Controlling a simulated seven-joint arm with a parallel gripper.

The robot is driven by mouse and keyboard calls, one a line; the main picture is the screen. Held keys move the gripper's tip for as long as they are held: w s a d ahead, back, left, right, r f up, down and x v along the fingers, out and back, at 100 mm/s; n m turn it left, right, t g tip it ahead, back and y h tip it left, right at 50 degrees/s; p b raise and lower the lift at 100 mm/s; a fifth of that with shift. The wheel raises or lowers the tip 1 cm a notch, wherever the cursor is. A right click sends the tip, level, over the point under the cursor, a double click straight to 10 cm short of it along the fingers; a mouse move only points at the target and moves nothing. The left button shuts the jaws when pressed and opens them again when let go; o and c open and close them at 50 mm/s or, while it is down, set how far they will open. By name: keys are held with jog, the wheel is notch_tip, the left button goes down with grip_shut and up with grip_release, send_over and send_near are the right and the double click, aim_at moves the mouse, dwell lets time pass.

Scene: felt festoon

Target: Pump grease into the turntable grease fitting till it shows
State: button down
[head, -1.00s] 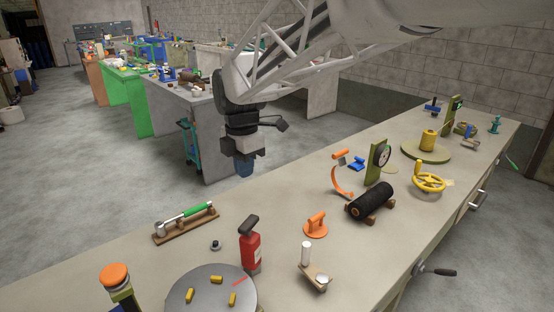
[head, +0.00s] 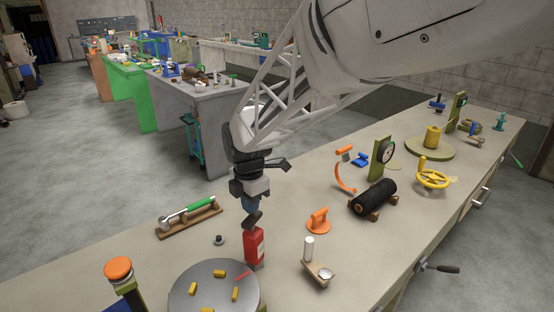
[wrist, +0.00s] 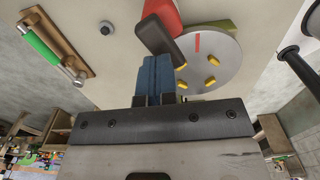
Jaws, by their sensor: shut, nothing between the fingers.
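A red canister (head: 255,248) with a black lever-like top (head: 253,219) stands upright by the far edge of a grey turntable disc (head: 205,301). The disc carries several yellow blocks and a red mark. My gripper (head: 250,205) has blue fingers, shut and empty, just above the black top. In the wrist view, the fingers (wrist: 155,75) are beside the black top (wrist: 162,36); I cannot tell whether they touch it. The canister (wrist: 160,8) and disc (wrist: 211,62) also show there. I cannot make out a grease fitting or any grease.
A green-handled tool (head: 195,215) on a wooden board and a small dark knob (head: 219,240) lie left. An orange-topped post (head: 118,268) stands front left. Right are an orange handle (head: 318,221), a white-handled piece (head: 309,249) and a black roller (head: 374,198).

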aim_at(251, 216)
jog(key=shift+f, duration=0.9)
jog(key=shift+f, duration=0.1)
jog(key=shift+f, duration=1.25)
notch_tip(251, 216, up, 14)
jog(key=shift+r, duration=0.2)
dwell(0.4)
dwell(0.5)
